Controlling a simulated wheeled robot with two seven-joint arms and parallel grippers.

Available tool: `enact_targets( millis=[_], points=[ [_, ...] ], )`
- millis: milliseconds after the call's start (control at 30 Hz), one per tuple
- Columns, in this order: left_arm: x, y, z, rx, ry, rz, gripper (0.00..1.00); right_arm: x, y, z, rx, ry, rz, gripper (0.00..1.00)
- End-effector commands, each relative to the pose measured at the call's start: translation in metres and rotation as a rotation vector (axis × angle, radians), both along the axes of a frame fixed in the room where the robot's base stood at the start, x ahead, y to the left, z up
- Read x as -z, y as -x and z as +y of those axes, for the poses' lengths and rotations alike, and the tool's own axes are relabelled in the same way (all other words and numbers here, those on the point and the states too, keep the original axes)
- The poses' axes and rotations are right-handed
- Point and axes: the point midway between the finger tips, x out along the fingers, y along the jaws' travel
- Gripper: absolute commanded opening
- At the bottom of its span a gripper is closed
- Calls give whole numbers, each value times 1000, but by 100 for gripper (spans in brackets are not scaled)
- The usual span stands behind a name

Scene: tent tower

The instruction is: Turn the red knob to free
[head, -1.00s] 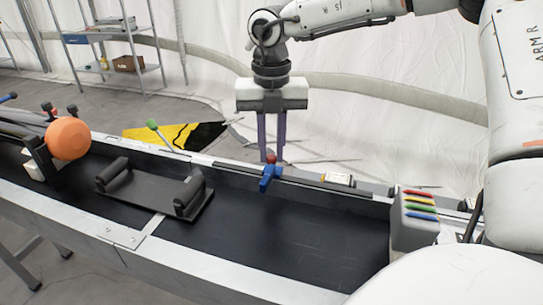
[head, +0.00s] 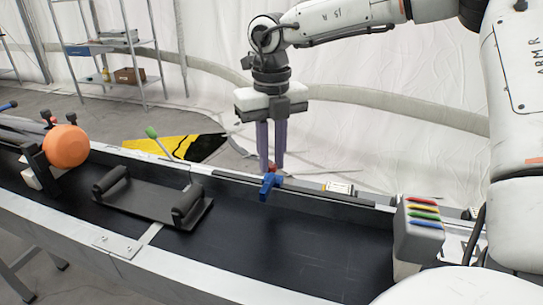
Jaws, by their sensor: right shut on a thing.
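The red knob (head: 272,167) sits at the far rim of the long black trough, just above a blue handle-like part (head: 269,186). My right gripper (head: 271,164) reaches down from above with its two purple fingers around the red knob, shut on it. The fingers hide part of the knob. The gripper body is turned at an angle to the trough. My left gripper is not in the head view.
The black trough (head: 290,250) holds a dark cradle with two rollers (head: 140,198). An orange ball (head: 66,146) is at the left. A green-tipped lever (head: 152,133) stands on the far rim. A grey block with coloured strips (head: 419,232) is at the right.

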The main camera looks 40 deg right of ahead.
Motion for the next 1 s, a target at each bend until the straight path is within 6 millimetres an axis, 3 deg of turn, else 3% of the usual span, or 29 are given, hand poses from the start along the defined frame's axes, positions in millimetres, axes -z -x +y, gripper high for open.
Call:
enact_targets(
  millis=[133, 167, 267, 667, 1000],
  points=[
    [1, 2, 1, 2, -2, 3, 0, -1, 0, 0, 1, 1, -2, 0],
    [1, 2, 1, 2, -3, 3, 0, -1, 0, 0, 1, 1, -2, 21],
    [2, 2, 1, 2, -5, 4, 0, -1, 0, 0, 1, 0, -1, 36],
    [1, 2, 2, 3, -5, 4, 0, -9, -1, 0, 1, 2, -2, 36],
    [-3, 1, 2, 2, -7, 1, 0, -74, -1, 0, 3, 2, -5, 36]
  ],
)
